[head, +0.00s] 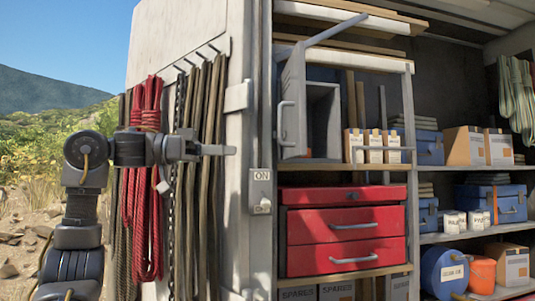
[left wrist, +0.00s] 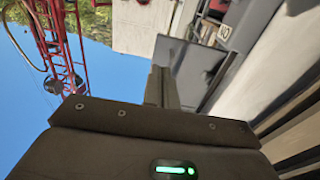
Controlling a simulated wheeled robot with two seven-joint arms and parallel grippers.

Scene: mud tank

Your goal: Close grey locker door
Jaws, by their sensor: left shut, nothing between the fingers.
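The grey locker (head: 323,120) stands on the upper shelf in the head view, and its inside shows. Its grey door (head: 294,85) stands open at the left side of the locker, swung outward, with a bar handle (head: 283,123) on it. My left gripper (head: 233,150) is shut and empty, pointing right, left of the door and apart from it in the picture. Its fingers also show in the left wrist view (left wrist: 160,82). My right gripper is in neither view.
Red and brown ropes (head: 148,190) hang on the white side panel behind my left arm. An ON switch (head: 262,192) sits on the post. A red drawer chest (head: 345,232) is below the locker, and small boxes (head: 373,146) stand to its right.

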